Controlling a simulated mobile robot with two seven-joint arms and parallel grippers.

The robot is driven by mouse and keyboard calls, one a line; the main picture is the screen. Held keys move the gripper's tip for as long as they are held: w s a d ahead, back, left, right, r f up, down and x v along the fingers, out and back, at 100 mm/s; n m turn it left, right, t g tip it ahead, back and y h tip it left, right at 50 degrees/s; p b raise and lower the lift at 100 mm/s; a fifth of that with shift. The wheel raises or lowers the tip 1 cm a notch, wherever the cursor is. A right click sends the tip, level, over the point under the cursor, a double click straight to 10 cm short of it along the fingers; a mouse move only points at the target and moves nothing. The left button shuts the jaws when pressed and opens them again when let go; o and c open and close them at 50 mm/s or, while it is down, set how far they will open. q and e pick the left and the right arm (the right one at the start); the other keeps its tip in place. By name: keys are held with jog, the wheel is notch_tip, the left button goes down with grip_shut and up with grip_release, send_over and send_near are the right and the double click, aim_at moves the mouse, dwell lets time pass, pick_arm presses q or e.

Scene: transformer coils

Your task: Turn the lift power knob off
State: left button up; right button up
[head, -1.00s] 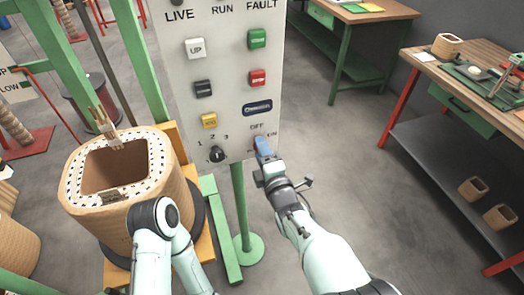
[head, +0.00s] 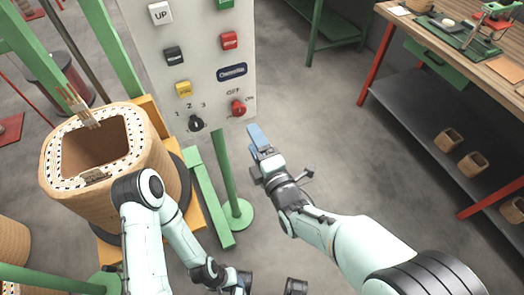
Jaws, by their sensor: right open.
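The red lift power knob (head: 238,107) is at the lower right of the grey control panel (head: 205,55), with OFF printed above it and ON to its upper right. Its pointer is too small to read with certainty. My right gripper (head: 258,138), with blue fingers, is open and empty, below and right of the knob and apart from it. My left arm folds down in front of the coil; its dark wrist end (head: 232,280) is at the bottom edge, and its fingers cannot be made out.
A black selector knob (head: 196,123) marked 1, 2, 3 sits left of the red knob. Several push buttons are above. A wound coil (head: 150,180) stands at the left. A green post (head: 228,175) stands below the panel. A workbench (head: 440,60) is at the right.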

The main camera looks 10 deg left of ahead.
jog(key=v, duration=0.3)
jog(key=shift+s+d, duration=0.2)
jog(key=shift+s, duration=0.1)
